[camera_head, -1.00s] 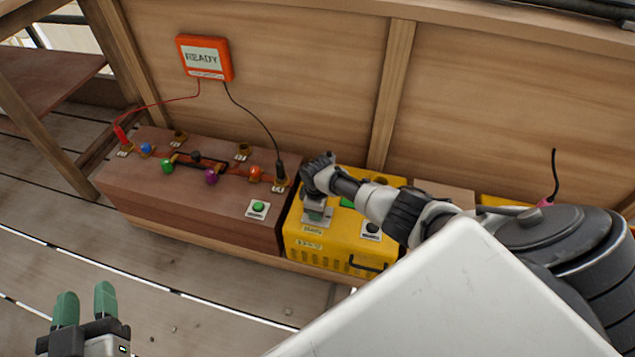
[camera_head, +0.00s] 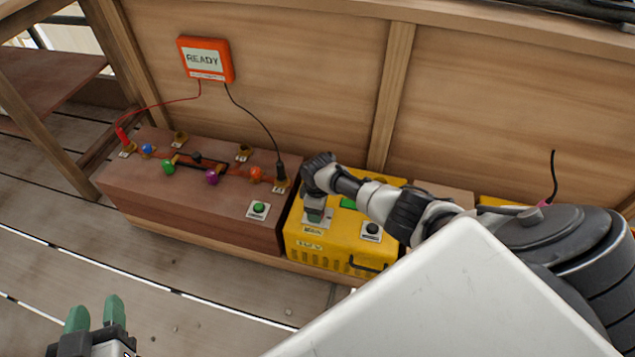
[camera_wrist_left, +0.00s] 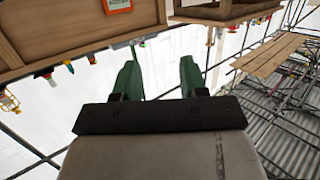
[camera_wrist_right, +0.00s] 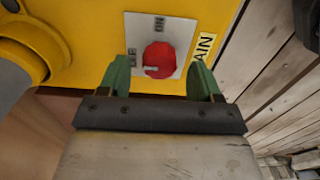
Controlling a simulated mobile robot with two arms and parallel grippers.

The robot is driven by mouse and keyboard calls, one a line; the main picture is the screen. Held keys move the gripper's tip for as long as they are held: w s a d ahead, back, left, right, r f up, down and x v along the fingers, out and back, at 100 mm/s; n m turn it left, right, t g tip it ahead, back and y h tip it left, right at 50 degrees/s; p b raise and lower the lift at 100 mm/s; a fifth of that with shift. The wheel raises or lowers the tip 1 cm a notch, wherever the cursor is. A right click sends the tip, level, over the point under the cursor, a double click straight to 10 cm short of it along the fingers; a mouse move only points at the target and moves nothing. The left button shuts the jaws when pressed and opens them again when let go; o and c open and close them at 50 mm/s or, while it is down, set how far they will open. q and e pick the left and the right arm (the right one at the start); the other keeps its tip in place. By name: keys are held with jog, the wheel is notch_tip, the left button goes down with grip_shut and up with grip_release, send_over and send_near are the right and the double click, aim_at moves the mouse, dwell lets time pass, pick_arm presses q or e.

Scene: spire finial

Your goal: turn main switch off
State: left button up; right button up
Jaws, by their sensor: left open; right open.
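The main switch is a red knob (camera_wrist_right: 158,60) on a pale plate on the yellow box (camera_head: 322,254), marked ON, OFF and MAIN. A white mark on the knob sits at its left side, toward the OFF label. My right gripper (camera_wrist_right: 163,84) is open, with green fingers on either side of the knob's near part; I cannot tell whether they touch it. In the head view the right gripper (camera_head: 315,209) is over the yellow box's left end and hides the knob. My left gripper (camera_head: 95,314) is open and empty, low at the left, away from the box.
A brown box (camera_head: 180,212) with coloured knobs and a green button stands left of the yellow box. An orange READY display (camera_head: 205,60) hangs on the wooden wall, with red and black cables. The plank floor (camera_head: 200,270) in front is clear.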

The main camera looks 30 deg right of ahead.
notch_tip(320, 180, up, 5)
jog(key=shift+r+p, duration=0.1)
jog(key=shift+p, duration=1.15)
pick_arm(q)
jog(key=s+a+f+g+y+p, duration=0.1)
jog(key=s+a+f+g, duration=0.1)
jog(key=s+f+g, duration=0.2)
jog(key=s+a+f+g+y+p, duration=0.1)
jog(key=s+a+f+g+y, duration=0.1)
jog(key=s+g, duration=0.5)
jog(key=shift+s+a+f+n+g, duration=0.3)
jog(key=shift+s+a+f+g, duration=0.15)
jog(key=shift+s+f, duration=0.35)
pick_arm(e)
notch_tip(320, 180, up, 4)
jog(key=shift+r, duration=0.15)
pick_arm(q)
jog(key=shift+w, duration=0.1)
pick_arm(e)
jog(key=shift+a, duration=0.1)
